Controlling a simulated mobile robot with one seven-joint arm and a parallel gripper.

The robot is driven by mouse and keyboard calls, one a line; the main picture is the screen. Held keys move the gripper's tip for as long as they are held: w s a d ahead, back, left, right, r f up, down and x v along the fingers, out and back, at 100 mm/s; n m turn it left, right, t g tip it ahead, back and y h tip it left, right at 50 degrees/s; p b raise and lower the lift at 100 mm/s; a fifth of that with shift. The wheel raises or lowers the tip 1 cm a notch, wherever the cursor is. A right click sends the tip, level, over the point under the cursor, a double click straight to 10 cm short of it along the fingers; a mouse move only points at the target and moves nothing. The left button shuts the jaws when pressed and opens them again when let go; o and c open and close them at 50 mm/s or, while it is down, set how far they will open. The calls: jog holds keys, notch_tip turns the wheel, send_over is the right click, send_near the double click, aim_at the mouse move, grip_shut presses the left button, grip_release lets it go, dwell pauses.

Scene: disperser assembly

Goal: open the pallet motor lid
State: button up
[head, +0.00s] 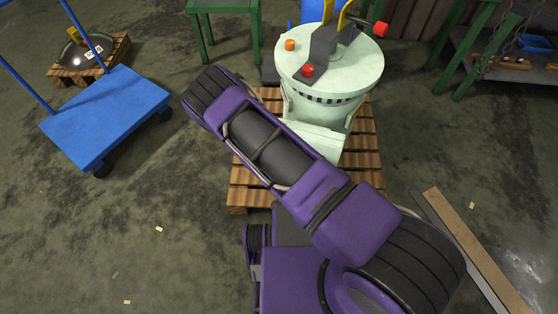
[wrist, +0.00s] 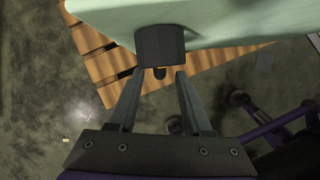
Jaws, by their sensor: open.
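A pale green machine (head: 330,75) with a round top stands on a wooden pallet (head: 245,190) in the head view. A pale green panel (head: 318,142) sticks out low on its front, partly behind my arm; it looks like the motor lid. In the wrist view a pale green surface (wrist: 225,18) fills the top, with a dark block like a handle or latch (wrist: 160,43) at its edge. My gripper (wrist: 159,75) is open and empty, its fingertips just below this block, one to each side. I cannot tell if they touch it. My arm hides the gripper in the head view.
A blue cart (head: 105,115) stands on the left, near a small pallet with a dark round part (head: 85,50). Planks (head: 475,250) lie at right. Green-legged tables (head: 225,10) stand at the back. The floor at lower left is mostly clear.

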jog(key=shift+x, duration=1.55)
jog(key=shift+c, duration=0.2)
grip_shut()
